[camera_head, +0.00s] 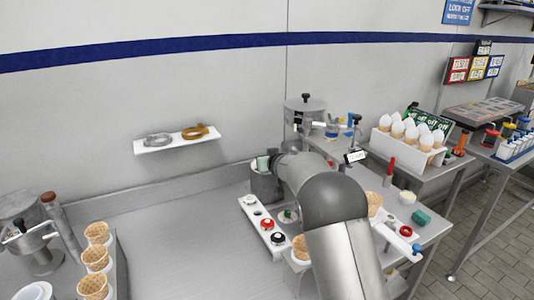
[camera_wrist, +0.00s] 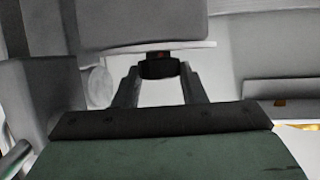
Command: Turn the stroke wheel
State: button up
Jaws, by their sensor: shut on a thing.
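In the wrist view, my gripper (camera_wrist: 160,70) has its two grey fingers closed on the sides of a small dark knob (camera_wrist: 160,67). The knob sits under a grey block with a pale plate edge (camera_wrist: 125,48) and looks like the stroke wheel, but its markings are too small to tell. A dark bar and a green surface fill the bottom of the wrist view. In the head view, my arm reaches to the back of the counter and hides my fingers and the knob. A grey machine with a round top (camera_head: 304,104) stands behind the arm.
A white panel with red and black buttons (camera_head: 265,226) lies left of my arm. A rack of white-topped cones (camera_head: 408,140) stands at the right. Waffle cones (camera_head: 95,256) stand at the lower left. The counter's left middle is clear.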

jog(key=shift+f+n+y+p, duration=0.1)
jog(key=shift+n+y+p, duration=0.2)
jog(key=shift+p, duration=0.05)
jog(key=o, duration=1)
jog(key=shift+d, duration=0.1)
jog(key=b+v, duration=0.2)
jog(key=v, duration=1.5)
jog(key=shift+r, duration=0.35)
jog(key=shift+d, duration=0.1)
